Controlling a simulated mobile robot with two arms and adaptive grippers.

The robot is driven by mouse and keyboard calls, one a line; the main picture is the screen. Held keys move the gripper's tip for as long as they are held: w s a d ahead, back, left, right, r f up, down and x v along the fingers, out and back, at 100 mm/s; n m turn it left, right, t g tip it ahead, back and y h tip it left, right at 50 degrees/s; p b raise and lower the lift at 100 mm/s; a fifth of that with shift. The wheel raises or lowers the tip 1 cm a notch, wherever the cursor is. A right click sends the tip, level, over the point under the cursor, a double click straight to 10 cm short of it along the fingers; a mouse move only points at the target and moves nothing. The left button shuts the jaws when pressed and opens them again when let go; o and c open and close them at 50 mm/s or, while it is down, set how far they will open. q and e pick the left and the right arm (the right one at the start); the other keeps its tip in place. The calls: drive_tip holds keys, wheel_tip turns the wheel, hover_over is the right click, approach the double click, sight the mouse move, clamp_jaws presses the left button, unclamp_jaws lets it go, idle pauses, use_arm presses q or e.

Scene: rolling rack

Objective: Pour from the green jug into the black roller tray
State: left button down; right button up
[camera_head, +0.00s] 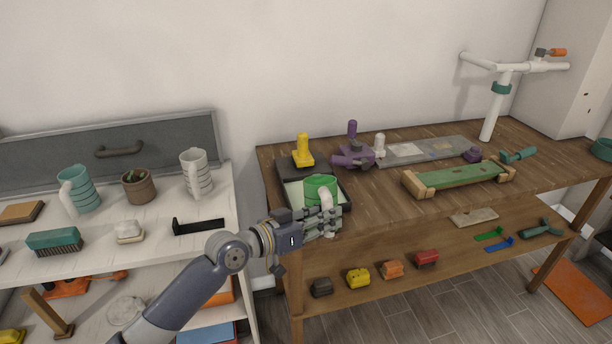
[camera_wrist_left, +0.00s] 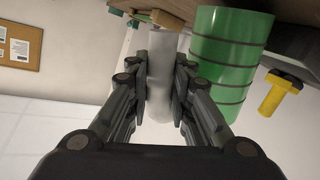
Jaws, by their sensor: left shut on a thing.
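The green jug (camera_head: 318,184) has a whitish handle and shows its round top in the head view. It looks about upright, in front of or over the black roller tray (camera_head: 287,167); whether it touches the tray I cannot tell. The tray has a pale inside and lies at the left end of the brown table. My left gripper (camera_head: 328,220) is shut on the jug's handle. In the left wrist view, the handle (camera_wrist_left: 162,75) stands between the fingers, with the ringed green body (camera_wrist_left: 228,60) to its right. The jug's contents are hidden. My right gripper is not in view.
A yellow-handled tool (camera_head: 303,150) stands at the tray's back. A purple tool (camera_head: 352,155) and a white piece (camera_head: 379,144) stand close to its right. A green board on wooden blocks (camera_head: 455,180) lies further right. Cups stand on the white shelf (camera_head: 215,225) at left.

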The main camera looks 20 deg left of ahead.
sight(323, 205)
use_arm(q)
drive_tip(key=shift+w+a+r+p, duration=0.15)
drive_tip(key=shift+r+p, duration=0.6)
drive_tip(key=shift+w+a+r+p, duration=0.15)
drive_tip(key=shift+r+p, duration=0.55)
wheel_tip(323, 205, up, 4)
drive_tip(key=p, duration=0.3)
drive_tip(key=shift+d, duration=0.1)
drive_tip(key=shift+f, duration=0.1)
drive_tip(key=shift+f+b, duration=0.15)
drive_tip(key=shift+b, duration=0.15)
drive_tip(key=shift+m+t+b, duration=0.3)
drive_tip(key=shift+m+b, duration=0.4)
drive_tip(key=shift+b, duration=0.15)
drive_tip(key=shift+m+t+b, duration=0.4)
drive_tip(key=shift+m+b, duration=0.3)
drive_tip(key=shift+b, duration=0.4)
drive_tip(key=shift+r, duration=0.2)
